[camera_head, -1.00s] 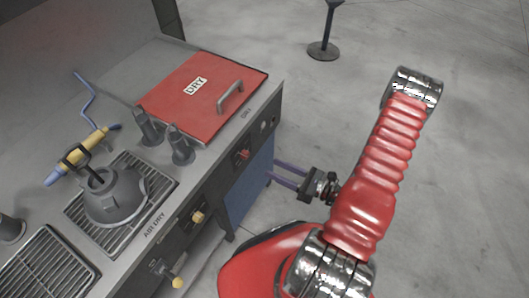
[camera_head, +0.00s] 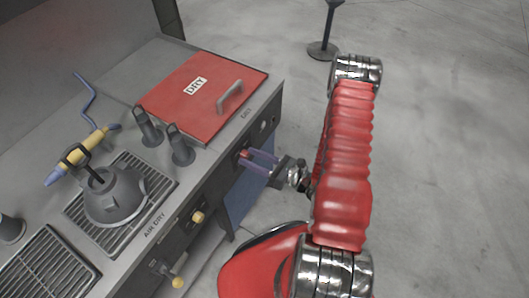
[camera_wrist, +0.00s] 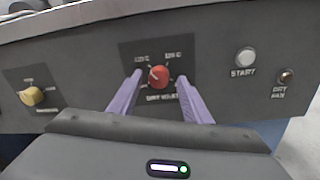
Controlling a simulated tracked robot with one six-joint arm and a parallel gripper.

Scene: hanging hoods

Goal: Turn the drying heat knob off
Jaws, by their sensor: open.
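The red drying heat knob (camera_wrist: 158,77) sits on a dark plate on the front panel, with temperature marks above it and a partly hidden label below it. In the head view the knob (camera_head: 244,154) shows at the panel beneath the red DRY lid. My gripper (camera_wrist: 159,82) is open, with one purple finger on each side of the knob in the wrist view. In the head view my gripper (camera_head: 258,160) reaches the panel at the knob. I cannot tell whether the fingers touch it.
A yellow knob (camera_wrist: 31,95) is to the left on the panel. A white START button (camera_wrist: 245,57) and a small DRY lamp (camera_wrist: 287,76) are to the right. The red lid (camera_head: 205,95) lies above. The floor right of the bench is mostly clear.

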